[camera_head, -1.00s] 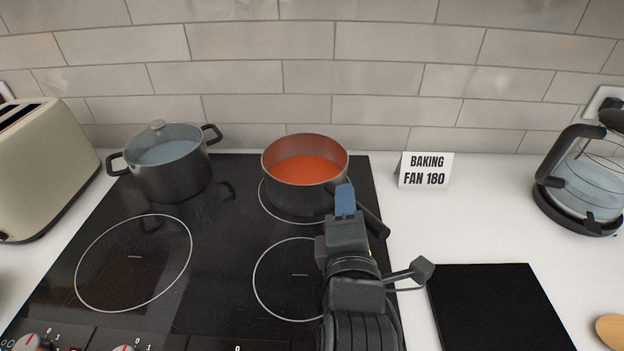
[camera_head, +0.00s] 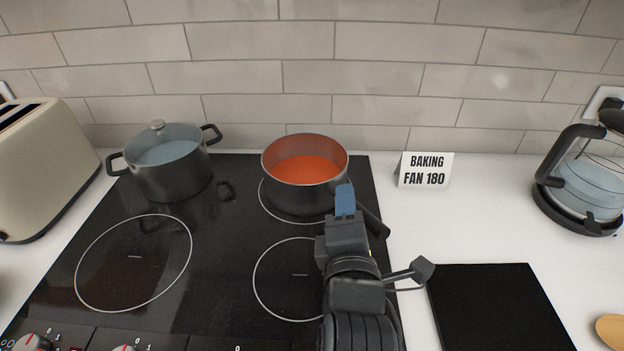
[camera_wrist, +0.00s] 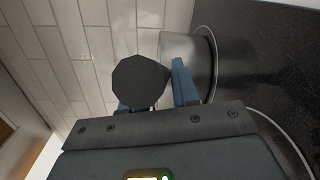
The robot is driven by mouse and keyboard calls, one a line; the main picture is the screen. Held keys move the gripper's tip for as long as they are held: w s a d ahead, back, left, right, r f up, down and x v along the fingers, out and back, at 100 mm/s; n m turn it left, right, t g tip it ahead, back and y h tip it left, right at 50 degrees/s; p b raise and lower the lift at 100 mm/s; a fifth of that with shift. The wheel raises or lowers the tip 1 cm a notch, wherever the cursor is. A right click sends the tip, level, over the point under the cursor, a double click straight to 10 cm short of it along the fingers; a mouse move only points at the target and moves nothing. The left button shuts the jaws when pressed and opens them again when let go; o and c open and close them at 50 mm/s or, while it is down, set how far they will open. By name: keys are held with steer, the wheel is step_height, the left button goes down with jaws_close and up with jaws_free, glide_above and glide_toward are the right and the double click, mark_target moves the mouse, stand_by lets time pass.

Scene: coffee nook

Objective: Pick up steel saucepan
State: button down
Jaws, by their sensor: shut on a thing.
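The steel saucepan (camera_head: 292,197) stands on the back right ring of the black hob, with orange-red liquid inside. Its dark handle (camera_head: 371,222) points toward the front right. My gripper (camera_head: 345,201) is at the handle, close to the pan's near side, and partly hides it. In the wrist view the dark handle end (camera_wrist: 140,82) sits between the blue fingers of my gripper (camera_wrist: 158,95), which are shut on it. The steel pan wall (camera_wrist: 185,62) shows just beyond. The pan appears to rest on the hob.
A lidded pot (camera_head: 170,178) stands on the back left ring. A toaster (camera_head: 45,165) is at the left. A sign (camera_head: 425,171), a glass kettle (camera_head: 585,185) and a black board (camera_head: 500,305) are on the right counter. The front rings are free. A tiled wall is close behind.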

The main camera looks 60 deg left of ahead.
steer(key=shift+r, duration=0.15)
steer(key=shift+r, duration=0.1)
